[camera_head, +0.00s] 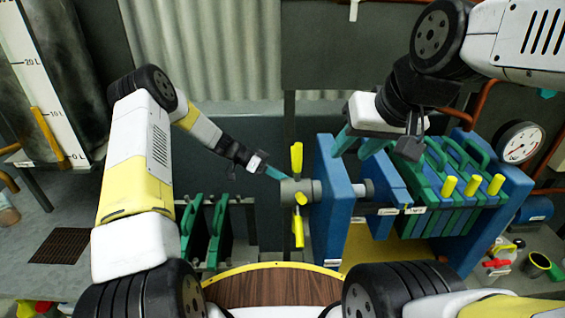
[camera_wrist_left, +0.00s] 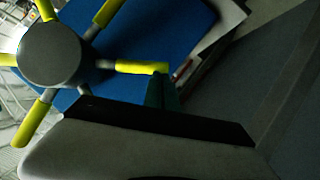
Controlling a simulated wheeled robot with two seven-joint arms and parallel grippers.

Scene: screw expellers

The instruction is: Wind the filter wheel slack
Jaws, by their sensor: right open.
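The filter wheel (camera_head: 289,193) has a grey hub and yellow-gripped spokes, and stands at the left face of a blue press plate (camera_head: 326,200). In the left wrist view the wheel's hub (camera_wrist_left: 50,54) is at upper left, with its spokes spread around it. My left gripper (camera_head: 281,176) is beside the hub. In the left wrist view its teal fingers (camera_wrist_left: 162,90) lie close together, by the end of the spoke pointing right; contact is unclear. My right gripper (camera_head: 351,148) is open and empty above the gap behind the blue plate.
A stack of green and blue filter plates (camera_head: 440,195) with yellow handles stands at right. A gauge (camera_head: 520,143) and small valves (camera_head: 498,262) are at far right. Dark green-edged plates (camera_head: 205,228) stand at lower left of the wheel. A wooden surface (camera_head: 270,287) is in front.

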